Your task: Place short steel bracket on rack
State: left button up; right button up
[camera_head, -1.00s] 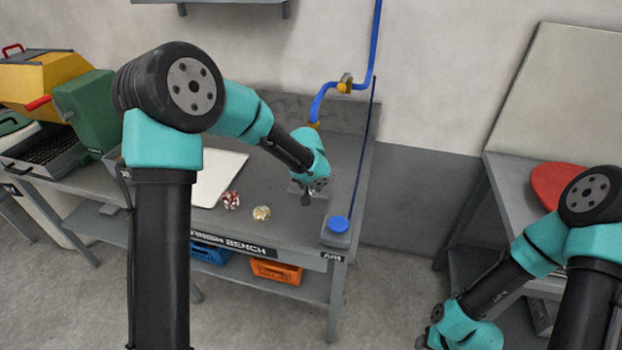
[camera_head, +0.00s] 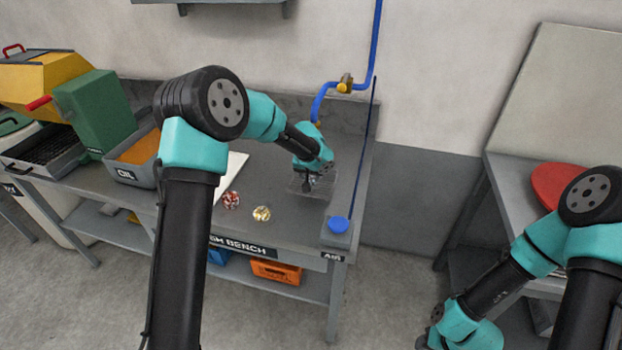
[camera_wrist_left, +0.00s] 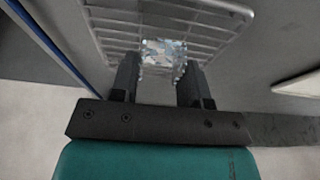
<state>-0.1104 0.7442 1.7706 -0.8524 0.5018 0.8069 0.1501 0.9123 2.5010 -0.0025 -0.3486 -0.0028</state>
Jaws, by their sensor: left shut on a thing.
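The short steel bracket (camera_wrist_left: 163,52) is a small, shiny, mirror-like piece between the fingers of my left gripper (camera_wrist_left: 160,78) in the left wrist view. The gripper is shut on it. The wire rack (camera_wrist_left: 105,14) lies behind the bracket in that view; whether they touch I cannot tell. In the head view my left gripper (camera_head: 308,183) points down over the rack (camera_head: 322,192) at the right part of the bench, and the bracket is too small to make out. My right gripper is out of view; only its arm shows at lower right.
On the bench (camera_head: 290,225) lie a red shiny piece (camera_head: 231,200) and a gold one (camera_head: 262,213), left of the rack. A box with a blue button (camera_head: 338,225) stands at the front right corner. An OIL tray (camera_head: 125,172) is at left.

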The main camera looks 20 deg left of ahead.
pick_arm(q)
jog(key=shift+f, duration=0.85)
jog(key=shift+f, duration=0.1)
jog(key=o, duration=0.9)
jog(key=v, duration=1.2)
